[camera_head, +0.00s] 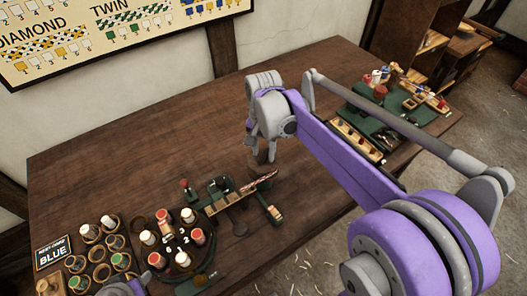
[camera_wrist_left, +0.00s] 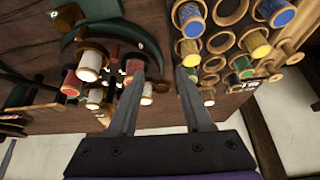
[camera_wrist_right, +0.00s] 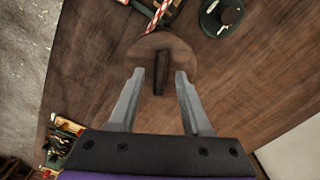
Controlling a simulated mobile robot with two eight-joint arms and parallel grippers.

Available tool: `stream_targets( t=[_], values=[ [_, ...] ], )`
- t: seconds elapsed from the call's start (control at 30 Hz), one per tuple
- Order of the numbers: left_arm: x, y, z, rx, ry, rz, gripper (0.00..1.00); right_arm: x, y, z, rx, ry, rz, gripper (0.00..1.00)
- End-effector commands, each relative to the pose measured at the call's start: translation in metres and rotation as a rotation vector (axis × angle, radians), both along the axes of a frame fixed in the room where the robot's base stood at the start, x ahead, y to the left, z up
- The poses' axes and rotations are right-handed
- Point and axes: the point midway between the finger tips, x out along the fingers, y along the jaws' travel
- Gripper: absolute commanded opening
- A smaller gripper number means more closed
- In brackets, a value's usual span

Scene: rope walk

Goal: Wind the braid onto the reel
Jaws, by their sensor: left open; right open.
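In the right wrist view, a round wooden disc with a dark upright post, which looks like the reel (camera_wrist_right: 178,52), lies between and just beyond the fingertips of my open, empty right gripper (camera_wrist_right: 160,76). A red-and-white braid (camera_wrist_right: 157,14) runs from the top edge towards the disc; I cannot tell whether it touches. In the head view the braid (camera_head: 262,181) rests on a wooden piece of the braiding stand, below my right gripper (camera_head: 262,152), which largely hides the disc.
Bobbins with white and red thread (camera_head: 189,215) stand around the dark stand. A rack of wooden cups (camera_head: 101,272) and a sign reading BLUE (camera_head: 53,253) are at lower left. The table's back left (camera_head: 130,130) is clear.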

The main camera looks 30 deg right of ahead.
Motion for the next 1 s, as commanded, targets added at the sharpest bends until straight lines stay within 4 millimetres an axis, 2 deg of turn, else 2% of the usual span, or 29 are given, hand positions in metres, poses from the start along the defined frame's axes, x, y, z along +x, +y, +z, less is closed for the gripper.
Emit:
stream_targets(
  t=[0.33,0.6,1.0],
  values=[
    [0.0000,0.0000,-0.0001,0.000,0.000,0.000,0.50,-0.0001,0.0001,-0.0038,0.000,0.000,0.000,0.47],
    [0.0000,0.0000,-0.0001,0.000,0.000,0.000,0.50,-0.0001,0.0001,-0.0036,0.000,0.000,0.000,0.00],
    [0.0000,0.0000,-0.0002,0.000,0.000,0.000,0.50,-0.0001,0.0001,-0.0035,0.000,0.000,0.013,0.00]
  ],
)
